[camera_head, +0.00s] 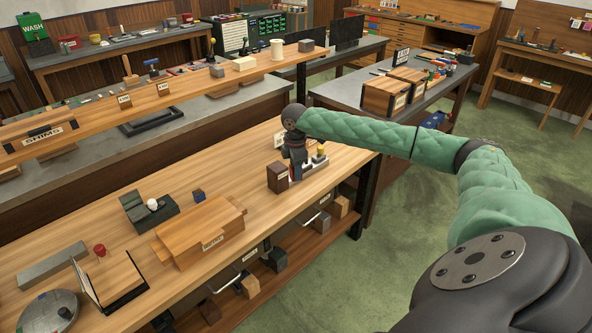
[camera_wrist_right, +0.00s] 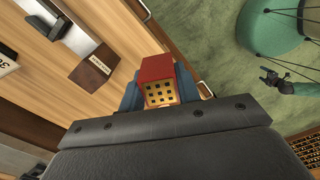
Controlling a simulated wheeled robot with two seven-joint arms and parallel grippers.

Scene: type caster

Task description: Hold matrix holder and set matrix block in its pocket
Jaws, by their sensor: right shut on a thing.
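My right gripper (camera_head: 297,170) is over the far right end of the long wooden bench in the head view. In the right wrist view its blue fingers (camera_wrist_right: 160,92) are shut on a red block with a yellow, gridded face (camera_wrist_right: 161,82), which I take to be the matrix block. Its contact with the bench is unclear. I cannot pick out the matrix holder for sure. A dark jaw-like shape (camera_wrist_right: 272,82) on a green sleeve, seemingly my left gripper, shows over the floor in the wrist view, too small to read; the head view does not show it.
A brown box (camera_head: 278,177) stands just left of my right gripper, and a pale base with a yellow-topped part (camera_head: 319,160) just right. A labelled wooden stepped block (camera_head: 205,235), a dark fixture with a white ball (camera_head: 150,208) and a small blue-brown cube (camera_head: 198,195) lie nearer.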

